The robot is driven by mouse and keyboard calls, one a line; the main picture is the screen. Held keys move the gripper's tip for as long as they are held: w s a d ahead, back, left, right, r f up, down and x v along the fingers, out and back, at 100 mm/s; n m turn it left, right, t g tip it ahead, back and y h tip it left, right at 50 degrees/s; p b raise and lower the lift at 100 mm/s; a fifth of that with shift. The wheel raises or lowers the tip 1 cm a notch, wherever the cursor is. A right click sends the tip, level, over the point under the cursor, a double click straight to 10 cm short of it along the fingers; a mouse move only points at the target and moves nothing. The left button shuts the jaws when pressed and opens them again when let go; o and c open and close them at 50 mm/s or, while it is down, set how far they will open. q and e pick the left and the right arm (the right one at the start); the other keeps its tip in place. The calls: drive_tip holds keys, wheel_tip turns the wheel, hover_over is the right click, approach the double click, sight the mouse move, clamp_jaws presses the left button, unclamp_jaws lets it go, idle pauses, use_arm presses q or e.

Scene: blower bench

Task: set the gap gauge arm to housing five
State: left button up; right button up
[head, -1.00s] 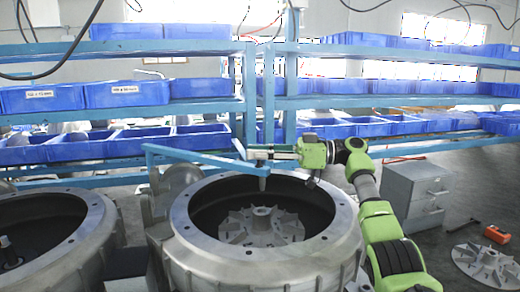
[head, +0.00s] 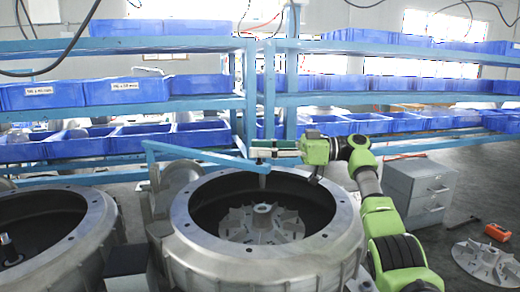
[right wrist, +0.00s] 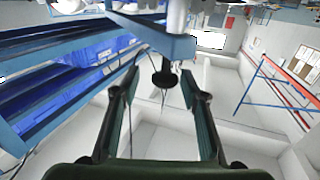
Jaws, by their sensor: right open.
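The gap gauge arm (head: 195,153) is a blue bar running from a bend at the left to a tip above the round grey housing (head: 195,232). A thin grey probe hangs from its tip over the housing's dark opening, above a finned impeller (head: 262,222). My right gripper (head: 257,152) is at the arm's tip and reaches in from the right. In the right wrist view the open fingers (right wrist: 160,92) stand either side of the dark round end of the probe (right wrist: 164,79), with space on both sides. The blue bar (right wrist: 150,32) crosses beyond them. My left gripper is out of view.
A second grey housing (head: 90,240) stands at the left. Blue shelves with blue bins (head: 125,91) run behind. A grey drawer cabinet (head: 418,190), a loose impeller (head: 485,262) and an orange tool (head: 497,232) are at the right. No housing number is readable.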

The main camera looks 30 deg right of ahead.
drive_tip(key=v, duration=1.1)
drive_tip(key=shift+d, duration=0.4)
drive_tip(key=shift+f, duration=0.15)
drive_tip(key=shift+s+f, duration=0.1)
